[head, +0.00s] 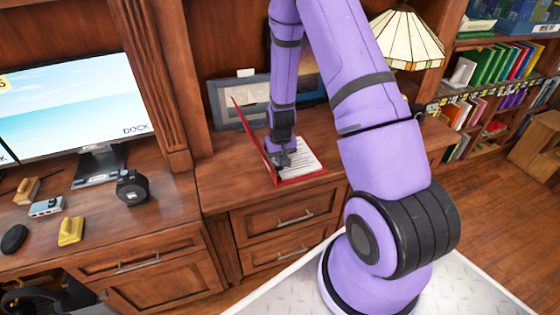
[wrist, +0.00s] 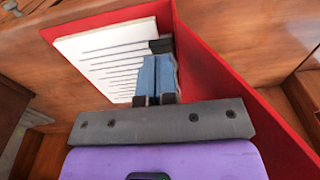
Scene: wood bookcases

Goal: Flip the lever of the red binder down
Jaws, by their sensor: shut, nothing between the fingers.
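The red binder (head: 302,177) lies open on the wooden cabinet top, with one cover standing up on its left side and a stack of white lined paper (head: 305,157) inside. In the wrist view the paper (wrist: 105,60) lies left of the fingers and the raised red cover (wrist: 215,75) is at the right. My gripper (head: 281,160) is shut and empty, low over the binder near its spine. It also shows in the wrist view (wrist: 157,90), with its fingertips beside the paper edge. The lever cannot be made out; the fingers may hide it.
A picture frame (head: 240,103) leans behind the binder. A lamp (head: 405,40) stands behind my arm. A monitor (head: 85,105), a black device (head: 132,188) and a yellow stapler-like item (head: 71,231) are on the desk at left. Bookshelves (head: 490,95) stand at right.

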